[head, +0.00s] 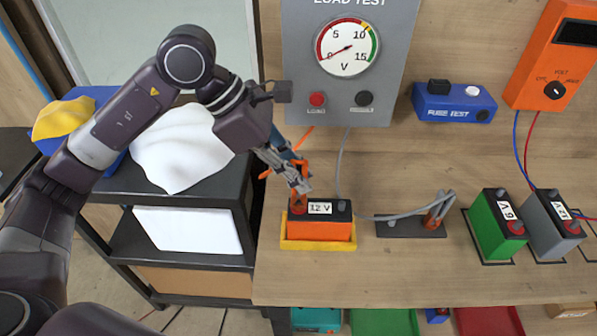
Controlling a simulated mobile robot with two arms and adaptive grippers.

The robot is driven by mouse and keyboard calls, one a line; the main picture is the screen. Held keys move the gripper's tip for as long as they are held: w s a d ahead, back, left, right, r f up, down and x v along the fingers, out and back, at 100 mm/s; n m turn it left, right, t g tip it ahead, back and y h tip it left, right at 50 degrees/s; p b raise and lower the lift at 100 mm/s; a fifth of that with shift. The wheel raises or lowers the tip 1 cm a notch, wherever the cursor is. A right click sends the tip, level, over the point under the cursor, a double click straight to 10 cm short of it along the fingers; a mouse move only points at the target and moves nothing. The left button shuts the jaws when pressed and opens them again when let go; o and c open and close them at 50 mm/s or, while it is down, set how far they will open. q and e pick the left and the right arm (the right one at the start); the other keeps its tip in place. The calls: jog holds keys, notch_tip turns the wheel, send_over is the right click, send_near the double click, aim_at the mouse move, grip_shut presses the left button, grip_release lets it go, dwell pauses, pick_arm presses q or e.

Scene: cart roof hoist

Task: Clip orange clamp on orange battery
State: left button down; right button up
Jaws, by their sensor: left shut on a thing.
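An orange battery (318,229) labelled 12 V stands in a yellow tray (318,245) near the bench's left end. It has a red post at its left and a dark post at its right. My left gripper (300,186) is shut on the orange clamp (297,176), directly above the battery's left post. The clamp's lower end is at or just over that post; I cannot tell whether it grips it. A second clamp (434,217), with a grey cable, rests on a dark holder (410,229) to the right. My right gripper is not in view.
A grey load test panel (347,99) with a dial stands behind the battery. A green battery (494,226) and a grey battery (549,226) stand at the right. A blue fuse test box (454,104) is on the wall. The bench front (420,280) is clear.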

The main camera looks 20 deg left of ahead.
pick_arm(q)
jog(key=shift+f+b, duration=0.3)
jog(key=shift+f, duration=0.05)
jog(key=c, duration=1.8)
grip_release()
jog(key=shift+o, duration=0.2)
jog(key=v, duration=1.2)
